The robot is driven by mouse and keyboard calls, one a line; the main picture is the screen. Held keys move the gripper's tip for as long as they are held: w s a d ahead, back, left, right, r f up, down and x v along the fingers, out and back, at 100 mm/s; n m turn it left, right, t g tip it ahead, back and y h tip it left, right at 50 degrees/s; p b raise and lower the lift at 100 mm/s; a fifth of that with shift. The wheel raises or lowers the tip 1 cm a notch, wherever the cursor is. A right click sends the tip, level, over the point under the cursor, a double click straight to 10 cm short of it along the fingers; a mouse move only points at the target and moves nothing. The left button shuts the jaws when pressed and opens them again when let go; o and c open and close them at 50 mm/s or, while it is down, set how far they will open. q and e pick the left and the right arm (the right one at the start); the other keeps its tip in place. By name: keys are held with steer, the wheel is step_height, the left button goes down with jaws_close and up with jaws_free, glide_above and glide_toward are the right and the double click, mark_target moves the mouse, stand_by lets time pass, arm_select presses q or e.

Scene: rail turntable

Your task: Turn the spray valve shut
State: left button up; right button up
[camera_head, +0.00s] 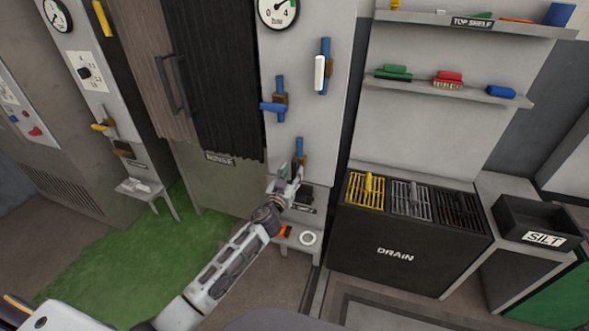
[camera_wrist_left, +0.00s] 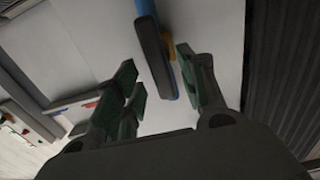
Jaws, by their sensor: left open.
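My left gripper (camera_head: 291,178) is in front of the lower part of the pale valve panel (camera_head: 300,125). It is open, and no object is gripped. A valve with a blue pipe and a brownish body (camera_head: 300,150) is right behind its fingers and partly hidden by them. I cannot read a label that names the spray valve. My right gripper is not in view.
Higher on the panel are a blue-handled valve (camera_head: 272,107), a white-handled valve (camera_head: 320,73) and a gauge (camera_head: 278,10). A small stand with a white ring (camera_head: 308,238) is below. The black drain unit (camera_head: 395,255) stands to the right. A rinse cabinet (camera_head: 222,178) is left.

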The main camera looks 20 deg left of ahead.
mark_target(293, 170)
arm_select(q)
steer(key=shift+w, duration=1.75)
steer(key=c, duration=0.8)
steer(key=shift+c, duration=0.2)
